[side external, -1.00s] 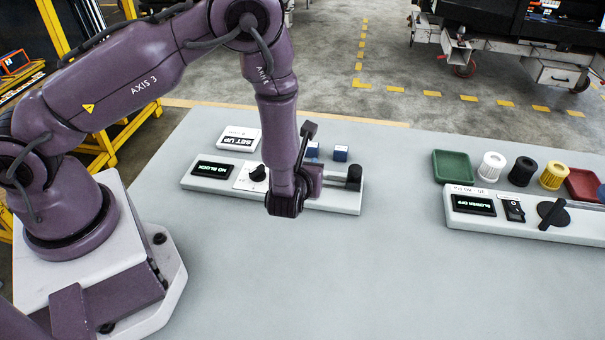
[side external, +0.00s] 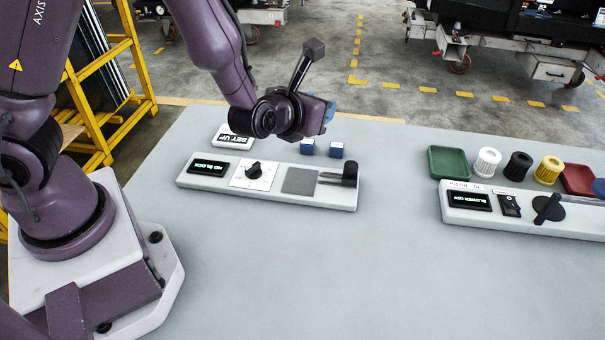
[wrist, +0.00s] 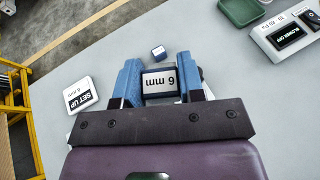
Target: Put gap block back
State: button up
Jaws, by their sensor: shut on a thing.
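My gripper (wrist: 160,84) has blue fingers and is shut on a dark blue gap block (wrist: 159,72) with a white face marked "6 mm" in the wrist view. In the side view my gripper (side external: 329,111) is raised above the table behind the gauge panel (side external: 230,193); the held block is hard to make out there. The panel has a lit display reading "NO BLOCK" (side external: 208,168), a black knob (side external: 254,170), a bare grey square pad (side external: 300,181) and a black clamp (side external: 349,173).
A white "SET UP" card (side external: 233,138) lies behind the panel. To the right are a green tray (side external: 449,163), white, black and yellow ribbed cylinders, a red tray (side external: 577,180) and a blower panel (side external: 525,223) reading "BLOWER OFF". The table front is clear.

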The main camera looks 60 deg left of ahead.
notch_tip(320, 180, up, 12)
jog(key=a, duration=0.2)
jog(key=shift+w+a+f+n+g+y, duration=0.65)
jog(key=shift+a+f, duration=2.05)
jog(key=shift+f, duration=2.05)
jog(key=shift+w+a+f+n+g+y, duration=0.3)
jog(key=shift+a+f+n+y, duration=0.65)
jog(key=shift+a+f, duration=2.8)
jog(key=shift+w+a+f+n+g+y, duration=0.55)
jog(key=shift+a+f, duration=1.1)
jog(key=shift+f, duration=4.15)
jog(key=shift+s+f+n+y, duration=0.2)
jog(key=shift+f+n+y, duration=0.05)
jog(key=shift+f, duration=0.35)
jog(key=o, duration=1)
